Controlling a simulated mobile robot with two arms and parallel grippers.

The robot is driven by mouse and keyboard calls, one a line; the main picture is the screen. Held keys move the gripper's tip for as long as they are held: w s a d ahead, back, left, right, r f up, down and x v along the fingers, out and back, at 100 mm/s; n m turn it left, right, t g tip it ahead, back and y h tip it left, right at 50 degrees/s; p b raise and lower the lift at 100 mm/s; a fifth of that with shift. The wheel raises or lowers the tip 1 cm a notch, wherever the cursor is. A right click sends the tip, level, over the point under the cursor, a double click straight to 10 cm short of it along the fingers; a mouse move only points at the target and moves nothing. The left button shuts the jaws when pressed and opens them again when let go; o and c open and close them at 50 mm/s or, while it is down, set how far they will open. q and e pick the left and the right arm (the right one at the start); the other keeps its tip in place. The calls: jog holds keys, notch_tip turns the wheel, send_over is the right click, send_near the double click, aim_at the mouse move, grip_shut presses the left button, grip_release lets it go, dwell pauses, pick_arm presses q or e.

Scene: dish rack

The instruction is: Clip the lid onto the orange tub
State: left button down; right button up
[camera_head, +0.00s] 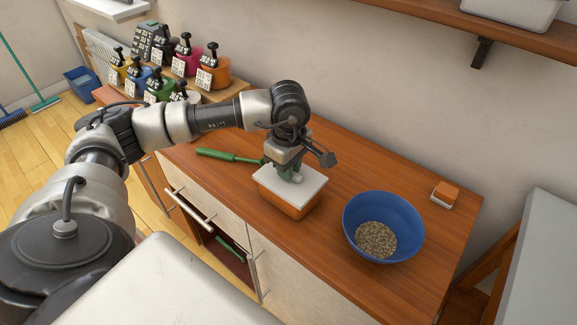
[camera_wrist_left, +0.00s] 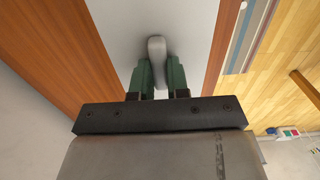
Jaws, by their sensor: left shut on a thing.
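The orange tub (camera_head: 284,203) stands on the wooden counter. The white lid (camera_head: 308,188) lies over its top; I cannot tell whether its edges are clipped down. My left gripper (camera_head: 290,175) comes down from above and is shut on the lid's pale grey handle. In the left wrist view the green fingers (camera_wrist_left: 158,80) sit on both sides of the handle (camera_wrist_left: 157,52), with the white lid (camera_wrist_left: 120,30) behind it. The far side of the tub is hidden. My right gripper is not in view.
A blue bowl (camera_head: 405,240) of grain stands right of the tub. A green-handled tool (camera_head: 222,155) lies to its left. An orange sponge (camera_head: 446,190) rests on a small white dish at the right. Several coloured bins (camera_head: 213,75) stand back left. A drawer (camera_head: 190,208) is open below the counter.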

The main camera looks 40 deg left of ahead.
pick_arm(q)
jog(key=c, duration=0.5)
grip_release()
jog(key=shift+c, duration=0.2)
jog(key=shift+r+p, duration=2.05)
jog(key=shift+r, duration=1.45)
jog(key=shift+s+f, duration=0.1)
jog(key=shift+s, duration=0.05)
